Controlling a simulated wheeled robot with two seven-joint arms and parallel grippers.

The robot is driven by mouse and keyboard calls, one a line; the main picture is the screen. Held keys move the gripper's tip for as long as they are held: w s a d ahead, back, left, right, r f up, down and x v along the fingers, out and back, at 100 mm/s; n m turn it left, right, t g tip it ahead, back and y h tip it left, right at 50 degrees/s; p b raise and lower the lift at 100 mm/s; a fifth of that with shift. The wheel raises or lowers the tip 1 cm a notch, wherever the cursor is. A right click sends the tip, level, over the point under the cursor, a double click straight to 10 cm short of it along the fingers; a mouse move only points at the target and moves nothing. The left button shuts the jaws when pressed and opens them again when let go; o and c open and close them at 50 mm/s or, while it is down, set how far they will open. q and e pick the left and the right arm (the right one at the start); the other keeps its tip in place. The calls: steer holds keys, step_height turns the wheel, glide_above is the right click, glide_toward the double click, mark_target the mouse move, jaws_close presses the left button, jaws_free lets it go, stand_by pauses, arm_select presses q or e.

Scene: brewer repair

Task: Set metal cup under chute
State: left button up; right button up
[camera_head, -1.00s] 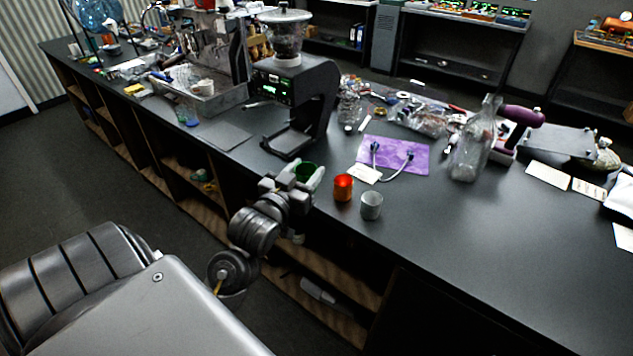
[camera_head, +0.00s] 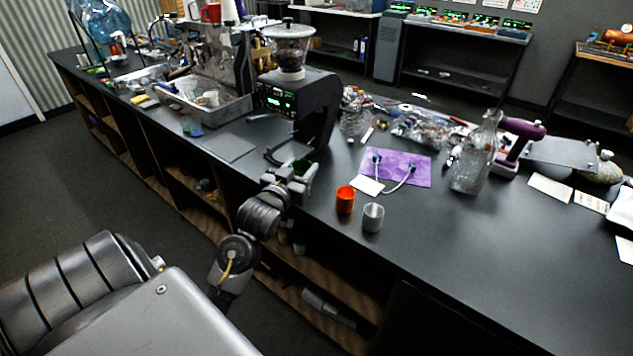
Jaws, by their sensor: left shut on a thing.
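The gripper's body hides much of the cup. The black grinder (camera_head: 318,97) with a clear hopper and green-lit display stands just behind. Its chute is hard to make out. The gripper and cup are at the front right of the grinder's base (camera_head: 272,155), and I cannot tell whether the cup overlaps it. My right gripper is not in view.
A purple mat (camera_head: 415,172) with a tube and white card lies behind the cups. A glass bottle (camera_head: 474,160) stands to the right. A steel espresso machine (camera_head: 222,65) is left of the grinder. The right front counter (camera_head: 450,245) is clear.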

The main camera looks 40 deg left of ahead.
arm_select(q)
steer(key=shift+w+a+f+p, duration=0.2)
steer(key=shift+w+f, duration=0.85)
steer(key=shift+w, duration=0.15)
steer(key=shift+w+a+f+p, duration=0.15)
steer(key=shift+w+a+f, duration=0.05)
steer(key=shift+w+f, duration=0.95)
steer(key=shift+w+a+f+p, duration=0.2)
steer(key=shift+w+f, duration=0.75)
steer(key=shift+w, duration=0.3)
steer(key=f+p, duration=0.1)
steer(key=w+f+p, duration=0.1)
steer(key=shift+a+f, duration=0.1)
steer(key=shift+f, duration=0.6)
steer(key=shift+s+f, duration=0.15)
steer(key=shift+f, duration=0.25)
steer(key=o, duration=1)
steer(key=shift+r, duration=0.1)
